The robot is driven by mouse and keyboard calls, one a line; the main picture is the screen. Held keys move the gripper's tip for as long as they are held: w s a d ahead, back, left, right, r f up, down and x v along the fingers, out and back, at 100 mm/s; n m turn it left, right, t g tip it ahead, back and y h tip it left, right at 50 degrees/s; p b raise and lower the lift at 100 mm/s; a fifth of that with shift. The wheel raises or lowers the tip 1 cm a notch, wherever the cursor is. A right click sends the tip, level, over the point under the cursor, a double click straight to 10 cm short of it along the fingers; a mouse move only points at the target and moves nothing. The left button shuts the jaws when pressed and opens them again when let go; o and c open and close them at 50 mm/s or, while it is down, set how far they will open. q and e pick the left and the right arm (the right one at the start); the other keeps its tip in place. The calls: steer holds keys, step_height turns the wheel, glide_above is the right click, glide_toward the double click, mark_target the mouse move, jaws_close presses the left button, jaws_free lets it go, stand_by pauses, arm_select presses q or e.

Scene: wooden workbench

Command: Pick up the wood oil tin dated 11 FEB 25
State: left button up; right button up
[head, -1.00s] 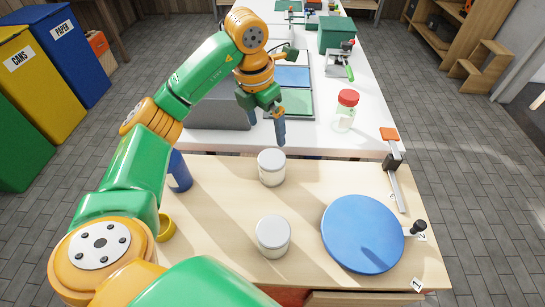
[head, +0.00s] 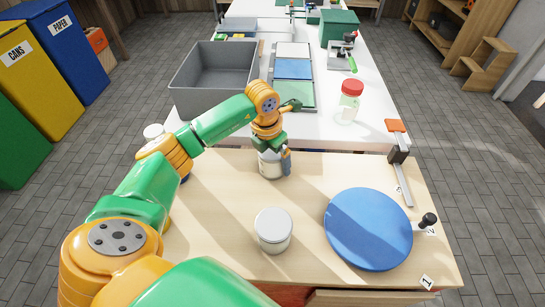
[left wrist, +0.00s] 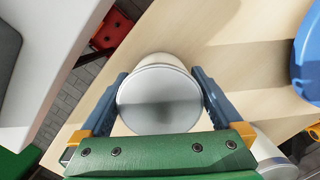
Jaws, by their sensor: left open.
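Two pale tins with grey-white lids stand upright on the wooden workbench (head: 320,175). The far tin (head: 269,166) is partly hidden by my left gripper (head: 272,168). In the left wrist view, this tin (left wrist: 158,100) sits between the two blue fingers of the open left gripper (left wrist: 160,74), one on each side of it. I cannot tell whether the fingers touch it. The near tin (head: 273,231) stands apart, closer to the front edge. No date is readable on either tin. My right gripper is not in view.
A blue round disc (head: 368,229) lies at the right of the bench, with a clamp (head: 400,165) behind it. A red-lidded jar (head: 349,101) and a grey bin (head: 213,77) stand on the white table beyond.

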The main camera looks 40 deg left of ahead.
arm_select(q)
steer(key=shift+r, duration=0.1)
steer(key=c, duration=1.5)
